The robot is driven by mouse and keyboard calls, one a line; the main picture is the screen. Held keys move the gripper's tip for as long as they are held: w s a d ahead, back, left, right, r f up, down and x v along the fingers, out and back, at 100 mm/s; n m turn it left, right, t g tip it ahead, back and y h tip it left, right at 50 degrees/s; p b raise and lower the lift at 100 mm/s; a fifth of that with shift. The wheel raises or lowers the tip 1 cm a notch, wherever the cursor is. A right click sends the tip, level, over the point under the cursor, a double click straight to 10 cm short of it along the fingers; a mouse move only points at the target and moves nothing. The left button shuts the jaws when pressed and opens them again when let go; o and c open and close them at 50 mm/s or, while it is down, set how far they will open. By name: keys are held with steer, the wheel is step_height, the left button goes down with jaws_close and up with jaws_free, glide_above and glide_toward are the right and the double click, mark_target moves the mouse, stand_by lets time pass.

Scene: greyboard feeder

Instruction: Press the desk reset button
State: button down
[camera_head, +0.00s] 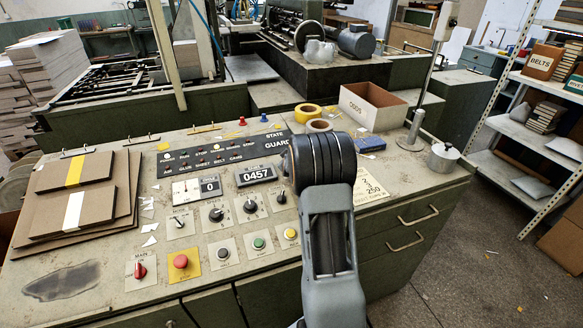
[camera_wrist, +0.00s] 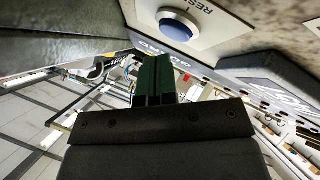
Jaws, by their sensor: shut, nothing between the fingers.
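In the wrist view, a round blue button (camera_wrist: 178,30) in a pale metal ring sits on a plate whose partly visible lettering starts "RES". My gripper (camera_wrist: 157,60) shows as two dark green fingers pressed together, with nothing between them. Its tips appear just below the button in the picture; a narrow gap shows, and no contact is visible. In the head view my arm covers this part of the desk (camera_head: 110,262), so the blue button and my fingertips are hidden there.
The head view shows a red mushroom button (camera_head: 180,261), a green button (camera_head: 258,243), a yellow button (camera_head: 290,233) and several knobs left of my arm. Cardboard sheets (camera_head: 75,215) lie at left. Tape rolls (camera_head: 308,112), an open box (camera_head: 372,105) and a metal pot (camera_head: 443,156) stand behind.

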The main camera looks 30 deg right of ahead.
steer(key=shift+w+f, duration=0.1)
steer(key=shift+f, duration=0.25)
steer(key=shift+w+f+b, duration=0.1)
steer(key=shift+f+b, duration=0.4)
steer(key=shift+b, duration=0.1)
stand_by(0.6)
steer(key=shift+r, duration=0.15)
steer(key=shift+s+r+p, duration=0.2)
steer(key=shift+r+p, duration=0.3)
steer(key=shift+r, duration=0.25)
steer(key=r+p, duration=0.1)
steer(key=r, duration=0.1)
steer(key=s+r+p, duration=0.1)
steer(key=r+p, duration=0.1)
steer(key=r, duration=0.1)
steer(key=shift+s+a, duration=0.15)
stand_by(0.3)
steer(key=shift+f, duration=0.1)
stand_by(0.8)
